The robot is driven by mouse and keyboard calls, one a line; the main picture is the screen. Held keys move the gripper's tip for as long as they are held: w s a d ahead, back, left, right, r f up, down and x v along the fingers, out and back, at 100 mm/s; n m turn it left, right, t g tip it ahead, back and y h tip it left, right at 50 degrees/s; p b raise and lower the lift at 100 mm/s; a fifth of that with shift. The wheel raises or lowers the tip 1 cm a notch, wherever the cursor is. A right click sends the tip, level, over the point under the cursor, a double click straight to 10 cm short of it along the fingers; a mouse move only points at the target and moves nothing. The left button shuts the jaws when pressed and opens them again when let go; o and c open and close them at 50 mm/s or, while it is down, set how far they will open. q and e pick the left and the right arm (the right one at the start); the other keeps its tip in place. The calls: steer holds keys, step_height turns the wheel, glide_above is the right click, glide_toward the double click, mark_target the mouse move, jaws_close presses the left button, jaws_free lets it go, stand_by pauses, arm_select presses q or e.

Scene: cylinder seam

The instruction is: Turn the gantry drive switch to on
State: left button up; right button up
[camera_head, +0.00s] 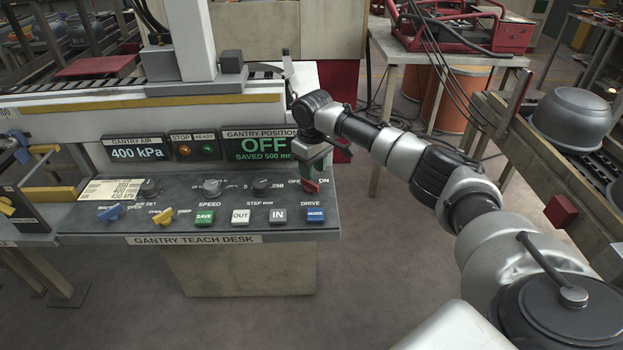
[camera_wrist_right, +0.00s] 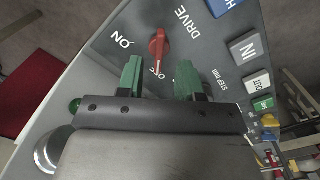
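The drive switch is a red knob (camera_head: 311,186) at the right end of the teach desk panel, above the DRIVE label. In the right wrist view the red knob (camera_wrist_right: 159,45) has its narrow end toward the partly hidden OFF mark, and ON is printed to its left. The gantry position display (camera_head: 262,147) reads OFF. My right gripper (camera_head: 318,170) is over the knob from above. In the wrist view its green fingers (camera_wrist_right: 160,76) are open and empty, with the knob just beyond the gap between their tips. My left gripper is not in view.
A bench (camera_head: 482,110) with a metal pot (camera_head: 572,119) stands to the right. Floor in front is clear.

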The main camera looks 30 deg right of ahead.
mark_target(312, 183)
step_height(312, 183, down, 3)
steer(key=shift+w+f, duration=0.1)
steer(key=shift+f, duration=0.75)
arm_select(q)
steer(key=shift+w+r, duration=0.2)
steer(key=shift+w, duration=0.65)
arm_select(e)
jaws_close()
